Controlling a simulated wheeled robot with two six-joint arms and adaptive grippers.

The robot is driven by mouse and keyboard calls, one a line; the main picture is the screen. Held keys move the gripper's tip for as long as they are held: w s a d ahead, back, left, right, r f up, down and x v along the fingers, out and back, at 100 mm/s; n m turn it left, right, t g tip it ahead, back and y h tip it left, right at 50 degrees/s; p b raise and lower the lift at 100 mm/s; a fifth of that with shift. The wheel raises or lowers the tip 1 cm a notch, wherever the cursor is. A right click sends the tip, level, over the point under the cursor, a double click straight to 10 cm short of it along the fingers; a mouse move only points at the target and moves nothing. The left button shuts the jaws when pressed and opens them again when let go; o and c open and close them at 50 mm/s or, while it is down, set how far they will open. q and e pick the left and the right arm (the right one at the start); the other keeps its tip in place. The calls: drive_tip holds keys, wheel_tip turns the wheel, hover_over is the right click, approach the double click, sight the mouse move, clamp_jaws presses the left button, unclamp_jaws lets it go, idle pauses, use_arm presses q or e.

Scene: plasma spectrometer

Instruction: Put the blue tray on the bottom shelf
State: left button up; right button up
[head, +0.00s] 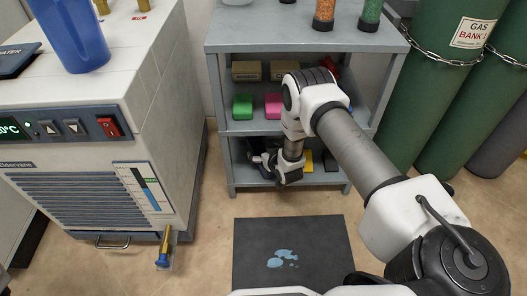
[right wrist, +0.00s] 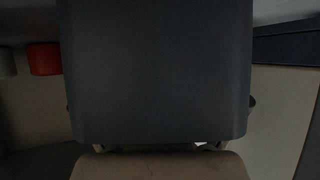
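The shelf unit (head: 312,48) stands at the back centre. My right gripper (head: 264,162) reaches into its lower left opening, at the level of the bottom shelf (head: 325,179), and points away to the left. Its fingers are dark and partly hidden, so I cannot tell whether it is open or holding something. In the right wrist view a large dark slate-blue panel (right wrist: 155,65) fills the middle; I cannot tell whether it is the tray. No blue tray shows clearly in the head view. My left gripper is not in view.
A green block (head: 243,107) and a pink block (head: 273,106) sit on the middle shelf. A yellow item (head: 308,161) lies on the bottom shelf. The chiller (head: 90,150) stands left, green gas cylinders (head: 440,80) right. A dark mat (head: 300,240) lies in front.

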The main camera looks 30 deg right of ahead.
drive_tip(key=shift+r, duration=0.1)
drive_tip(key=p+v, duration=0.8)
drive_tip(key=v, duration=0.4)
drive_tip(key=s+a+f+g+y, duration=0.15)
drive_tip(key=s+a+g, duration=0.25)
drive_tip(key=s+a, duration=0.45)
drive_tip(key=s+a+r+g, duration=0.1)
drive_tip(key=s+g, duration=0.1)
drive_tip(key=s, duration=0.4)
drive_tip(key=s+a+r+n+g, duration=0.1)
drive_tip(key=s+g, duration=0.2)
drive_tip(key=s, duration=0.4)
drive_tip(key=s+a+r+g, duration=0.1)
drive_tip(key=s+a+g, duration=0.1)
drive_tip(key=s, duration=0.4)
drive_tip(key=shift+s+r+g, duration=0.25)
drive_tip(key=shift+r+g, duration=0.05)
drive_tip(key=shift+g, duration=0.2)
